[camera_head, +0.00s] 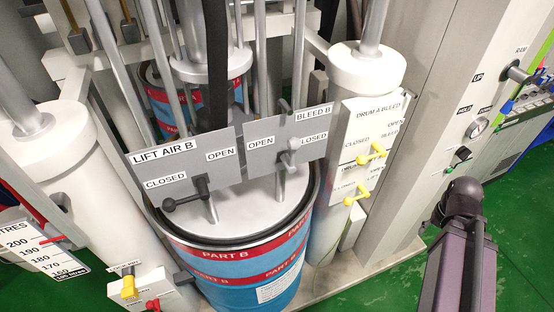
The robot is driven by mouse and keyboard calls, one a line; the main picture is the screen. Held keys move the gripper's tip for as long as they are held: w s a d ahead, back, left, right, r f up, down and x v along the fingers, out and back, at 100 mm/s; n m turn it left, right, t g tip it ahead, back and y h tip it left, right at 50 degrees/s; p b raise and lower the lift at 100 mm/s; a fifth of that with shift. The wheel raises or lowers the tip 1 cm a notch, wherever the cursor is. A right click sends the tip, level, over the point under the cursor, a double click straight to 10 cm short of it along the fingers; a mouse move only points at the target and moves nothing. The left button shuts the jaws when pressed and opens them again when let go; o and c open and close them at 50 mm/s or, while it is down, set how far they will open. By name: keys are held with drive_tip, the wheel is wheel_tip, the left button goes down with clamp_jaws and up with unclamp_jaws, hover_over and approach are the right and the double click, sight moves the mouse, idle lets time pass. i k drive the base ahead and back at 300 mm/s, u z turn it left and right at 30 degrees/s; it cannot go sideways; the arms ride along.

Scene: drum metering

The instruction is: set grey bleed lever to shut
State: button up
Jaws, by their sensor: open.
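The grey bleed lever (289,156) is on the grey BLEED B plate (272,127), above the Part B drum. The plate reads OPEN to the left of the lever and CLOSED to its right. The lever is small and seen from above, so I cannot tell for certain which mark it points to. A purple-grey link of my arm (465,258) with a dark rounded joint stands at the lower right, well apart from the lever. My gripper does not show in this view.
The LIFT AIR B plate (180,160) with a black lever (187,194) is just left. Yellow levers (371,154) are on the white column to the right. The blue and red drum (240,270) stands below. Vertical rods and a black hose crowd the area behind the plates.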

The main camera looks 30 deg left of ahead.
sight(293, 143)
drive_tip(key=u, duration=0.8)
drive_tip(key=k, duration=1.3)
drive_tip(key=u, duration=0.35)
drive_tip(key=i, duration=1)
